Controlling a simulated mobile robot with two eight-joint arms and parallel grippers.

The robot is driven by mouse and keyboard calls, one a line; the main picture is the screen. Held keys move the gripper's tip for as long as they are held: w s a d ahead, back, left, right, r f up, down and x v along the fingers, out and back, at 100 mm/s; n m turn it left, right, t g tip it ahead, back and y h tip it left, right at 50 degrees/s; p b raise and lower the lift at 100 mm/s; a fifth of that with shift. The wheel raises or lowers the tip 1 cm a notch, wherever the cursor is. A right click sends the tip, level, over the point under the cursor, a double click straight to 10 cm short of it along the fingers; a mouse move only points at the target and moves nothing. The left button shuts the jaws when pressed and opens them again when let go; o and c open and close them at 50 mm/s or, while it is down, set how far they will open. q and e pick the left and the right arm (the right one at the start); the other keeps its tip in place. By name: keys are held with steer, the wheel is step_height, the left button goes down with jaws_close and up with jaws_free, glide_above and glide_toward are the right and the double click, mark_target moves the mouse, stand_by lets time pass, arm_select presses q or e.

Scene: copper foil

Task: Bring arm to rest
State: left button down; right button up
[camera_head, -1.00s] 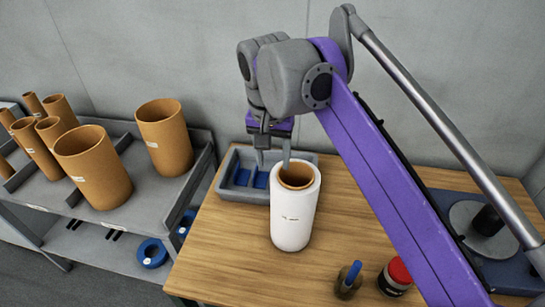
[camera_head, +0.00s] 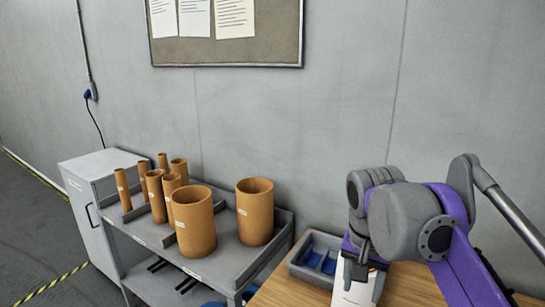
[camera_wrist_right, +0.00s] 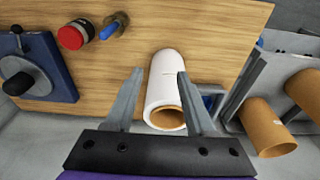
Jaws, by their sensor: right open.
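My right gripper (camera_head: 362,262) is at the right of the head view, above the wooden table. Its purple and grey arm comes in from the right. A white roll with a brown core (camera_head: 360,291) stands on the table under it, partly hidden by the gripper and cut by the frame's lower edge. In the right wrist view my right gripper (camera_wrist_right: 155,88) is open, with its two fingers spread apart. The white roll (camera_wrist_right: 167,75) shows between and beyond the fingers; I cannot tell if they touch it. My left gripper is not in view.
A grey tray with blue compartments (camera_head: 296,268) sits beside the roll. A grey cart (camera_head: 232,254) with several brown tubes stands left of the table. A red-topped jar (camera_wrist_right: 72,36) and a blue-handled tool (camera_wrist_right: 108,30) stand on the table near a blue-based device (camera_wrist_right: 60,82).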

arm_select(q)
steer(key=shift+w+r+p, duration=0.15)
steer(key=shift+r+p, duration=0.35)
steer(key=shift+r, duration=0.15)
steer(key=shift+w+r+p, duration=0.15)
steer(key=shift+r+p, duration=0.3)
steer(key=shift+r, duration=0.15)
arm_select(e)
steer(key=s+f+n+t, duration=0.2)
steer(key=s+f, duration=0.6)
steer(key=f, duration=0.4)
steer(key=s+f+n+t+y, duration=0.1)
steer(key=s+f+n, duration=0.3)
steer(key=s+f, duration=0.4)
step_height(320, 180, down, 4)
steer(key=shift+s+d+f+n+t, duration=0.1)
steer(key=shift+s+d+n+t, duration=0.25)
steer(key=shift+t, duration=0.25)
